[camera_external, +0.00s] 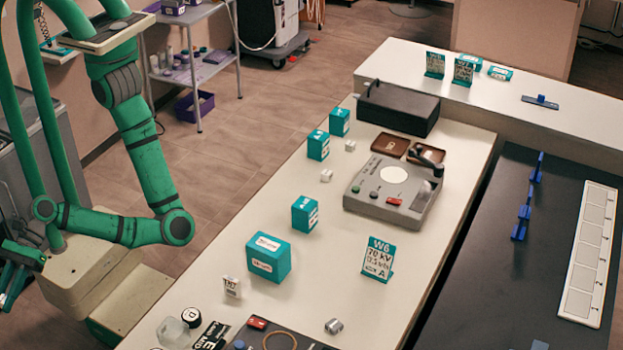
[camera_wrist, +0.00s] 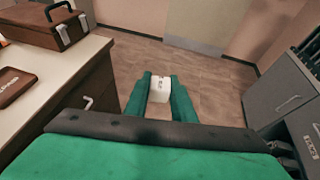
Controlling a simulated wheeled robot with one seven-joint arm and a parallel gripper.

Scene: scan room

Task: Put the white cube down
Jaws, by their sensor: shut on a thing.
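A white cube (camera_wrist: 159,89) with small dark marks on its face sits between the two green fingers of my gripper (camera_wrist: 160,86) in the wrist view. My gripper is shut on it, and the floor shows beyond and below. In the external view my gripper (camera_external: 12,284) is at the far left edge, partly cut off, away from the counter, and the held cube cannot be made out there. Two other small white cubes, one nearer (camera_external: 326,175) and one farther (camera_external: 350,145), stand on the white counter (camera_external: 205,262) beside teal boxes.
The counter carries several teal boxes (camera_external: 268,257), a grey device (camera_external: 394,188), a black case (camera_external: 397,107) and a teal sign (camera_external: 378,258). Bare counter lies between them. In the wrist view, a white-topped cabinet (camera_wrist: 75,68) stands left and a grey cabinet (camera_wrist: 282,92) right.

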